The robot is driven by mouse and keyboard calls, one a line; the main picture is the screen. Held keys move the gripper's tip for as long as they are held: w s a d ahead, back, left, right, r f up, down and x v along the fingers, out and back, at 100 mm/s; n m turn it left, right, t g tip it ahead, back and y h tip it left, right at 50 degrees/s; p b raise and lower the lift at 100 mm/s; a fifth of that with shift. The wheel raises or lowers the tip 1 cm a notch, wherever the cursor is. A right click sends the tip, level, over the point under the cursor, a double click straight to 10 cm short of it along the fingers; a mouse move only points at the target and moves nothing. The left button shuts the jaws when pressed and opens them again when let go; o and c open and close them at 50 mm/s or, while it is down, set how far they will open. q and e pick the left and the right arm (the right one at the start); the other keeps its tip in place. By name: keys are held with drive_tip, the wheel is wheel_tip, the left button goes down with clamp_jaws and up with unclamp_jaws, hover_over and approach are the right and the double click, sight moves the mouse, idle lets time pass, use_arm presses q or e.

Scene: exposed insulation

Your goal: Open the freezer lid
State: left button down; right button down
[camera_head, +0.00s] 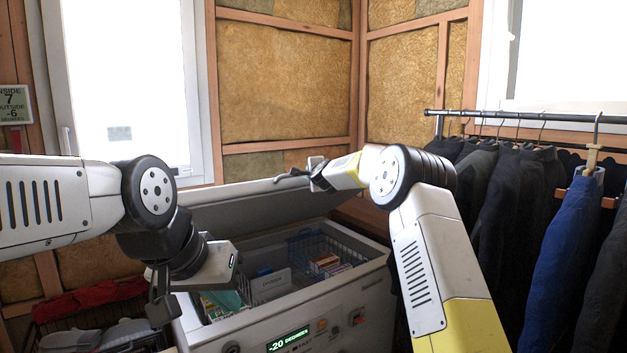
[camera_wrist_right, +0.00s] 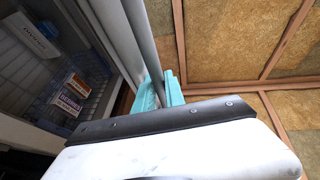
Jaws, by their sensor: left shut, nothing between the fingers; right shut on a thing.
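The chest freezer (camera_head: 360,284) stands in front of me with its lid (camera_head: 245,207) raised and tilted back. Baskets and boxed food show inside it. My right gripper (camera_head: 292,175) is at the lid's upper edge. In the right wrist view its teal fingers (camera_wrist_right: 160,92) are shut on the grey lid handle (camera_wrist_right: 141,42), with the open freezer to the left. My left gripper (camera_head: 160,298) hangs low at the freezer's front left corner, shut and empty. My left forearm hides part of the freezer's left side.
A rail with dark coats and a blue coat (camera_head: 566,250) stands close on the right, near my right arm. A wire basket with red cloth (camera_head: 85,300) is at the lower left. Insulated walls (camera_head: 285,85) and a window (camera_head: 125,85) are behind.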

drive_tip(key=shift+d, duration=0.1)
drive_tip(key=c, duration=1.4)
unclamp_jaws()
drive_tip(key=v, duration=0.7)
drive_tip(key=shift+s, duration=0.35)
drive_tip(key=shift+d, duration=0.1)
